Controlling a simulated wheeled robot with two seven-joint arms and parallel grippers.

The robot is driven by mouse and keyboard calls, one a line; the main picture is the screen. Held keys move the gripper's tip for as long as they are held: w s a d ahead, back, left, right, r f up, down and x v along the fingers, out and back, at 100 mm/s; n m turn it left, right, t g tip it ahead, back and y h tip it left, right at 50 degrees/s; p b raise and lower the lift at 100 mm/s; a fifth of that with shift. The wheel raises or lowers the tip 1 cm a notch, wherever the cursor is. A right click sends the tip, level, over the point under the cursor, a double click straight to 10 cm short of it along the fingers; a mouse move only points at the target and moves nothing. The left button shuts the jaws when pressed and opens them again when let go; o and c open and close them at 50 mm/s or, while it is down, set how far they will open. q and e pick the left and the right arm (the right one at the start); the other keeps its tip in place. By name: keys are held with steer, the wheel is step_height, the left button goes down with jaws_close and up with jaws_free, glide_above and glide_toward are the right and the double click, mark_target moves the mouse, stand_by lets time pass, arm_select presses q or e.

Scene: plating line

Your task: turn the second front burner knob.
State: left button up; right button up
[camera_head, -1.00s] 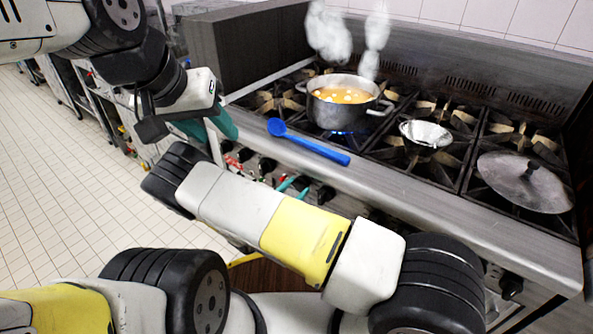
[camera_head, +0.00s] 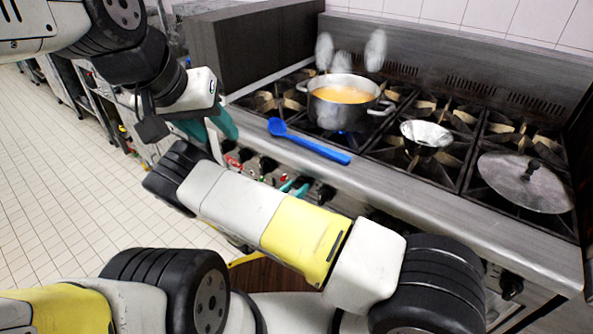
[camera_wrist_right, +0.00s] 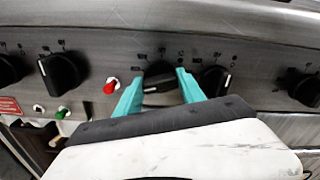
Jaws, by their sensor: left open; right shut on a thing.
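A row of black burner knobs runs along the stove's front panel. My right gripper is shut on one black knob (camera_wrist_right: 159,82), with a teal finger on each side of it in the right wrist view (camera_wrist_right: 160,88). The white mark on this knob points sideways, slightly tilted. In the head view the right fingertips (camera_head: 295,187) show at the panel, partly behind my own arm. Other knobs stand to its left (camera_wrist_right: 62,71) and close to its right (camera_wrist_right: 215,80). My left gripper (camera_head: 208,128) is open and empty, left of the stove front.
A steaming pot of orange soup (camera_head: 320,112) stands on a back-left burner. A blue ladle (camera_head: 310,146) lies on the front edge. A small metal bowl (camera_head: 426,133) and a lid (camera_head: 524,184) rest on the grates. A red light (camera_wrist_right: 110,86) is left of the held knob.

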steer(key=shift+n, duration=0.8)
steer(key=o, duration=1.4)
steer(key=shift+c, duration=0.2)
steer(key=shift+a, duration=0.1)
